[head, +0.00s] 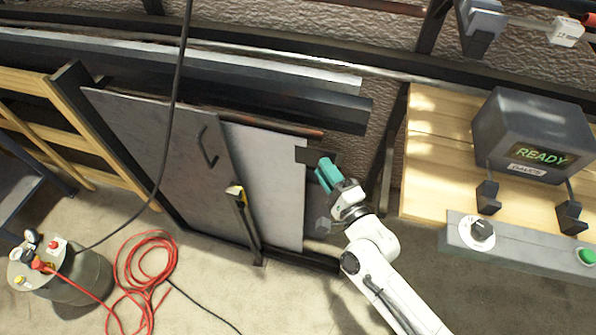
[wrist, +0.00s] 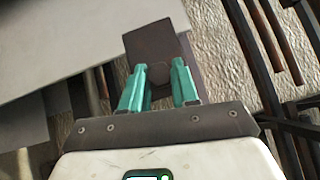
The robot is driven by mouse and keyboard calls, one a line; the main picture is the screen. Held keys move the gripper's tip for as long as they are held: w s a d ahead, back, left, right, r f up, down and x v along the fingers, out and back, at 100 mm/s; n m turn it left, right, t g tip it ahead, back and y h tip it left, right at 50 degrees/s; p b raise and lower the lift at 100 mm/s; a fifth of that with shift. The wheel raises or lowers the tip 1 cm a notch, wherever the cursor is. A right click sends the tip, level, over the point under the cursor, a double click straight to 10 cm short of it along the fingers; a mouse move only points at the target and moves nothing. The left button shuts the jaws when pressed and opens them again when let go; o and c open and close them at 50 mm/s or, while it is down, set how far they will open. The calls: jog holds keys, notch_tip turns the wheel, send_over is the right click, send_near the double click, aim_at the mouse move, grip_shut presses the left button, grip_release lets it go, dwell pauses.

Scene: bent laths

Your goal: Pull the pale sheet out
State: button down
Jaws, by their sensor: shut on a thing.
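The pale sheet (head: 275,175) stands upright in the rack, its left part hidden behind a darker grey panel (head: 160,150). A dark flat tab (head: 306,155) sits at the sheet's upper right edge. My gripper (head: 322,168), with teal fingers, is at this tab, just right of the sheet. In the wrist view my gripper (wrist: 158,82) has the dark tab (wrist: 152,45) between its fingers and is shut on it. The pale sheet (wrist: 90,35) fills the upper left there. The exact finger contact is partly hidden.
A wooden bench (head: 430,130) with a grey box reading READY (head: 535,135) is at the right.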

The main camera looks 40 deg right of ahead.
jog(key=s+d, duration=0.1)
jog(key=s+d+b, duration=0.1)
jog(key=shift+s+f, duration=0.15)
jog(key=shift+s, duration=0.2)
jog(key=c, duration=0.9)
grip_release()
jog(key=shift+o, duration=0.2)
jog(key=s+a+b, duration=0.1)
jog(key=s+b, duration=0.1)
jog(key=s, duration=0.8)
jog(key=shift+s+a+f, duration=0.3)
jog(key=shift+a+f, duration=0.1)
